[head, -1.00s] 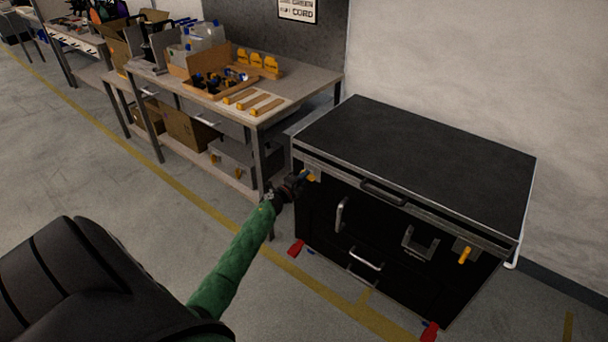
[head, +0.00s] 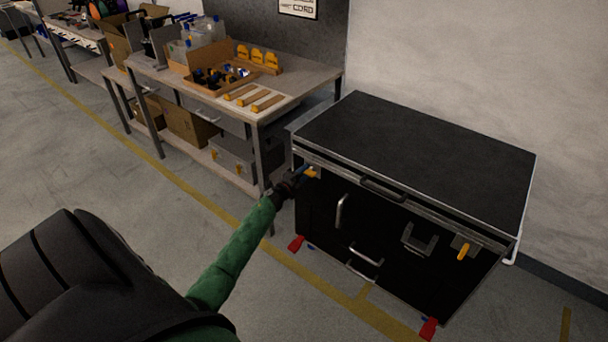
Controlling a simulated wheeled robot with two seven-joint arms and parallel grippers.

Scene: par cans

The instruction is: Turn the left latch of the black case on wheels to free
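The black case on wheels (head: 420,160) stands against the wall at the right, its lid down. Its left latch (head: 313,173) is a small yellow handle at the front's upper left corner. The right latch (head: 463,252), also yellow, points down at a slant near the right corner. My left gripper (head: 303,173) is right at the left latch, its fingertips overlapping or touching the handle. They are too small and dark to show whether they are closed on it. My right gripper is not in view.
A workbench (head: 318,80) with a wooden box, yellow-ended pieces and bins stands left of the case, close to my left arm. Red caster pedals (head: 296,243) stick out low at the case's front. The floor in front is clear.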

